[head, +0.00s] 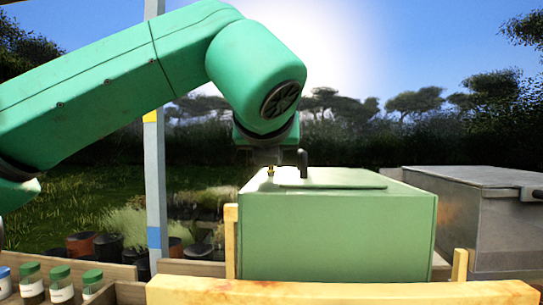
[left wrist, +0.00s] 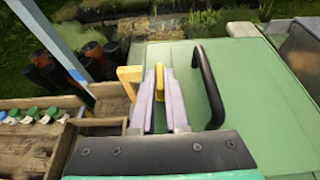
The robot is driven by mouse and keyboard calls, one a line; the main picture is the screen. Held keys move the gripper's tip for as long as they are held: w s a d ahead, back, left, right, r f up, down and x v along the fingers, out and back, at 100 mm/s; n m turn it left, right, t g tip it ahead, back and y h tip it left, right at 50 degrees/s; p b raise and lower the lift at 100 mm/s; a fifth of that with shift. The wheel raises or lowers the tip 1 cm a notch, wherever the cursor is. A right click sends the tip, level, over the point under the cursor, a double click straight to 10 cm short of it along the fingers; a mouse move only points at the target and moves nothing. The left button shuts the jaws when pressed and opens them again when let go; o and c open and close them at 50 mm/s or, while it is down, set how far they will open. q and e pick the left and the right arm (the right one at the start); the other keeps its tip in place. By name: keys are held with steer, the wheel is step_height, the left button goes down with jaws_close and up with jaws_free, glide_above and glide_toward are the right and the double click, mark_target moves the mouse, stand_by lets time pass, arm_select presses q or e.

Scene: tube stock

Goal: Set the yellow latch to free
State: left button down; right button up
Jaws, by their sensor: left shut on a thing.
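A green box (head: 338,235) with a flat lid stands in the middle of the head view. A black bar handle (left wrist: 208,85) arches over its lid and shows end-on in the head view (head: 303,160). The yellow latch (left wrist: 160,77) is a narrow upright piece near the lid's left side in the left wrist view. My left gripper (left wrist: 161,98) is over the lid, with its two pale fingers shut on the latch, left of the handle. In the head view, my arm mostly hides the fingers and the latch. My right gripper is not in view.
A grey metal box (head: 480,215) stands right of the green box. A yellow wooden rail (head: 345,292) runs in front. Jars with green lids (head: 62,285) stand at lower left. A pale post (head: 155,200) rises behind them, near plant pots (head: 108,247).

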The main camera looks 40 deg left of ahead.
arm_select(q)
steer(key=c, duration=0.9)
jaws_free()
steer(key=shift+s+d+r, duration=0.15)
steer(key=shift+s+d, duration=0.05)
steer(key=shift+s, duration=0.05)
steer(key=p+v, duration=0.1)
steer(key=v, duration=1.2)
steer(key=shift+s+d+r+p, duration=0.15)
steer(key=shift+s+p, duration=0.2)
